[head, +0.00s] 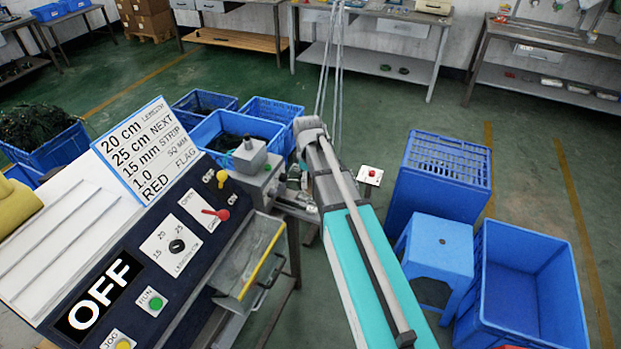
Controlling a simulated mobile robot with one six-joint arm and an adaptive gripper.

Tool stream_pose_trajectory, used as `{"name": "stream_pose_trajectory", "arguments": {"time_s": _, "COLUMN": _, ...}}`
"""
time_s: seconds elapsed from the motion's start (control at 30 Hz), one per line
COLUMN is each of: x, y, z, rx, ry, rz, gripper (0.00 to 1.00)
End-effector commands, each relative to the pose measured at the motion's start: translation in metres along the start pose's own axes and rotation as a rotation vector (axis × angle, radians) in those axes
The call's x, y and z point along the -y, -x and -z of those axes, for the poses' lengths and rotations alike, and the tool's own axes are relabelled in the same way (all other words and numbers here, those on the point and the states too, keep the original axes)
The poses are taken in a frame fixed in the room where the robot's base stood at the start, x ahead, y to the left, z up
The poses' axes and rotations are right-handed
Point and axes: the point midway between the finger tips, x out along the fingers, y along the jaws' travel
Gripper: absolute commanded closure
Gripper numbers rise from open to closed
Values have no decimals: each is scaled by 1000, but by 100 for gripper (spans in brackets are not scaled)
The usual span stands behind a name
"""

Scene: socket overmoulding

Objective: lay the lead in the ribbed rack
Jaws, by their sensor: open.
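A white sloped panel (48,238) with several thin grey raised lines lies at the left edge of the head view; I cannot tell whether it is the ribbed rack. I cannot make out a lead anywhere. My gripper is not visible in this view.
A dark control panel (190,262) shows OFF, with a sign (148,150) above it. A drawer with a yellow edge (262,262) is beside it. A long teal and white body (372,270) crosses the middle. A blue stool (440,245) and blue crates (520,290) stand right.

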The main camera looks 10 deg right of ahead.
Motion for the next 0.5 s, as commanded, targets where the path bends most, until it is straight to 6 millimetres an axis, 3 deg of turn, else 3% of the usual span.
{"name": "stream_pose_trajectory", "arguments": {"time_s": 0.5, "x": 0, "y": -19, "z": -1, "rx": 0, "ry": -3, "rz": 0, "gripper": 31}}
